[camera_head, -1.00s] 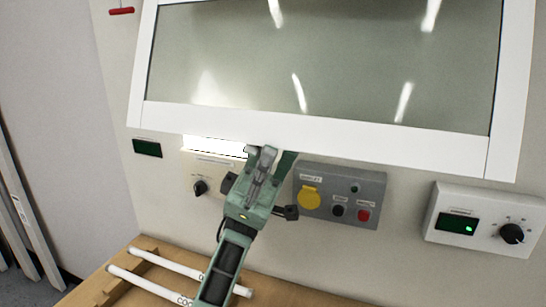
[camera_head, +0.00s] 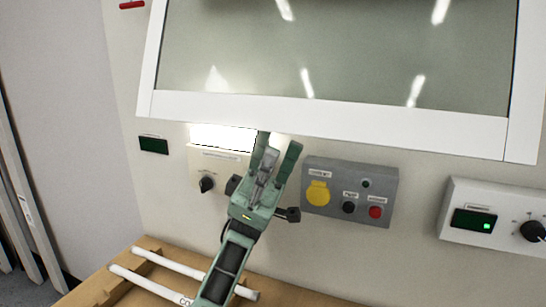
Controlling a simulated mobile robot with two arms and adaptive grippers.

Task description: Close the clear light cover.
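The clear light cover (camera_head: 330,118), a white frame around a grey see-through pane with light reflections, fills the upper part of the head view. Its lower edge stands out in front of the wall. My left gripper (camera_head: 277,146) points up just under that lower edge, left of the middle. Its two fingers are spread apart with nothing visible between them. Whether a fingertip touches the frame, I cannot tell. A bright white lit panel (camera_head: 222,137) shows beneath the cover, left of the gripper. My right gripper is not in view.
On the wall are a grey box (camera_head: 349,191) with a yellow cap and buttons, a knob panel (camera_head: 207,184), a dark green display (camera_head: 153,145) and a white box (camera_head: 495,222) with a knob. A wooden rack (camera_head: 150,250) with white tubes stands below.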

